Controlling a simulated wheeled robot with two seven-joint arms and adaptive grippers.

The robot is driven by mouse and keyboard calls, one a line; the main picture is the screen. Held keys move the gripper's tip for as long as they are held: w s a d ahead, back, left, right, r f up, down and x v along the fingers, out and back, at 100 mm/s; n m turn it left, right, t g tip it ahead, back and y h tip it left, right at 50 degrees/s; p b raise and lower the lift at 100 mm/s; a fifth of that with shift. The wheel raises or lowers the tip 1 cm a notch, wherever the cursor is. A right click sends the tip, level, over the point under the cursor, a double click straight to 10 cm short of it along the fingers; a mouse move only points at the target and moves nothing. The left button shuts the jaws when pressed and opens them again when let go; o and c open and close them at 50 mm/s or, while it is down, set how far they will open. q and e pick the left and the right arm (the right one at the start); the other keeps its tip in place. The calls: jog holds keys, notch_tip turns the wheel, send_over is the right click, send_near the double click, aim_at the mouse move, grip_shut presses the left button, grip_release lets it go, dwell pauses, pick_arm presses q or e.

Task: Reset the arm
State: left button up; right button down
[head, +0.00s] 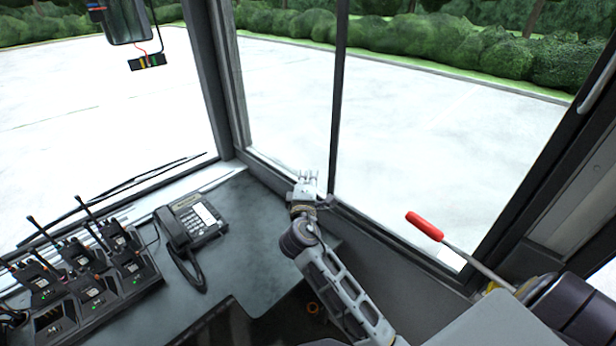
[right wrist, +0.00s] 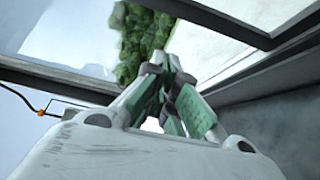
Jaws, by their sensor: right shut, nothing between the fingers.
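My right arm (head: 335,280) reaches up from the bottom middle of the head view. My left gripper is not in view.
A desk phone (head: 195,221) and a charger rack (head: 120,285) with several radios stand on the counter (head: 255,225) at left. A red-handled lever (head: 425,226) juts out at right. Window frames and glass surround the gripper. The counter between phone and arm is clear.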

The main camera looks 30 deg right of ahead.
jog(key=s+f+m+g+y, duration=0.4)
jog(key=s+f+m+g, duration=0.2)
jog(key=s+f, duration=0.7)
jog(key=s+a+f+m+g+y, duration=0.2)
jog(key=s+a+f+g+y, duration=0.15)
jog(key=s, duration=0.35)
jog(key=s+a+f+m+g+y, duration=0.2)
jog(key=s+a+f, duration=0.15)
jog(key=s, duration=0.35)
jog(key=s+f+g, duration=0.2)
jog(key=s+f, duration=0.1)
jog(key=f, duration=3.1)
jog(key=s+d+f, duration=0.2)
jog(key=s+f, duration=0.7)
jog(key=s, duration=0.2)
jog(key=s+d+f, duration=0.2)
jog(key=s+f, duration=0.8)
jog(key=s, duration=0.1)
jog(key=shift+s+f+n+g, duration=0.15)
jog(key=shift+n+g, duration=0.2)
jog(key=shift+n, duration=0.05)
